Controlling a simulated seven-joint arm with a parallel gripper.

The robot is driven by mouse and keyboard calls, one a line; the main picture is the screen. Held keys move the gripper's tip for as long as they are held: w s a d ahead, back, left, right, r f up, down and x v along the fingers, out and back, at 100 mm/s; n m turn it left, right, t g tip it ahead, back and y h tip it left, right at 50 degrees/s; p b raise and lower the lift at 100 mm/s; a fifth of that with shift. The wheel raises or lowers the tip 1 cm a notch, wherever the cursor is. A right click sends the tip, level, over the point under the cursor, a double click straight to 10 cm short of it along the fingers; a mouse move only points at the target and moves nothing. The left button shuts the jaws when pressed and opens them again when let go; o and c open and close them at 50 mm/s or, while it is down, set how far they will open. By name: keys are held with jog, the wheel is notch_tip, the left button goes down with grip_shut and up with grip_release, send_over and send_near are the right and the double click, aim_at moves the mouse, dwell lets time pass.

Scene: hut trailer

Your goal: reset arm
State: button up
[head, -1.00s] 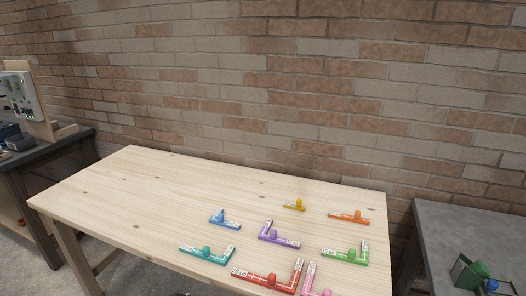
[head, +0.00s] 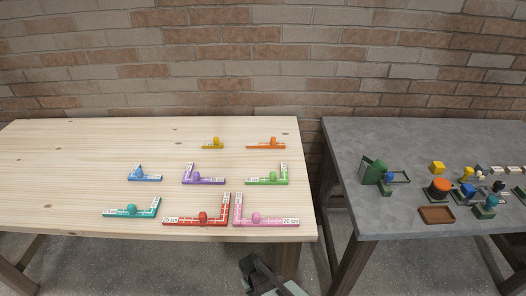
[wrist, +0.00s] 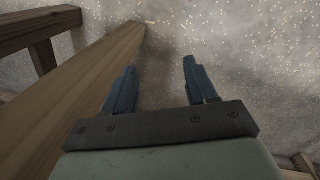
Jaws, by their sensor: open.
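My gripper (wrist: 158,78) is open and empty in the wrist view, its two dark blue fingers spread apart above the speckled floor. A wooden table leg runs beside it on the left of that view. In the head view, part of my arm's end shows at the bottom, in front of the wooden table's (head: 60,180) front right leg and below the tabletop. The fingertips cannot be made out clearly there.
The wooden table holds several coloured L-shaped rulers with knobs, including a red one (head: 185,221) and a pink one (head: 280,224). A grey table (head: 350,140) on the right holds a green box (head: 374,170), a brown tray (head: 437,215) and several small items. A gap separates the tables.

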jog(key=s+d+f+m+g+y, duration=0.1)
jog(key=s+d+m+g, duration=0.4)
jog(key=s+d, duration=1.4)
jog(key=s+g, duration=0.1)
jog(key=s, duration=0.2)
jog(key=shift+d+g, duration=0.2)
jog(key=shift+g, duration=0.2)
